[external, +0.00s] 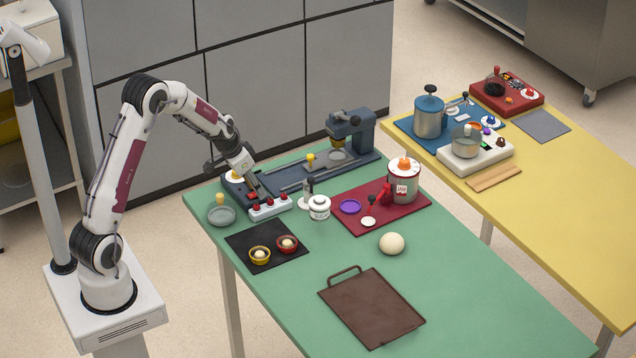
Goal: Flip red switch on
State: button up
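A white switch block (262,213) with red knobs sits at the far left part of the green table. Which of these red parts is the red switch, and whether it is on or off, is too small to tell. My gripper (254,192) points down just behind the block, at the left end of a dark blue rail machine (310,177). I cannot tell whether it touches anything, or whether its fingers are open or shut. A red lever (372,205) also stands on a dark red board (412,212) farther right.
A grey bowl (222,216) and a black mat (248,262) with two small cups lie near the block. A white jar (320,208) and a dough ball (391,243) stand to the right. A brown tray (373,308) lies in front. The green table's right front is clear.

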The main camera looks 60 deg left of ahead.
grip_shut()
jog(key=shift+w+d+g, duration=0.2)
jog(key=shift+w+g, duration=0.05)
jog(key=shift+g, duration=0.15)
jog(key=shift+w+f+g, duration=0.1)
jog(key=shift+w+g, duration=0.05)
jog(key=shift+g, duration=0.75)
jog(key=shift+a, duration=0.1)
grip_release()
jog(key=shift+a, duration=0.1)
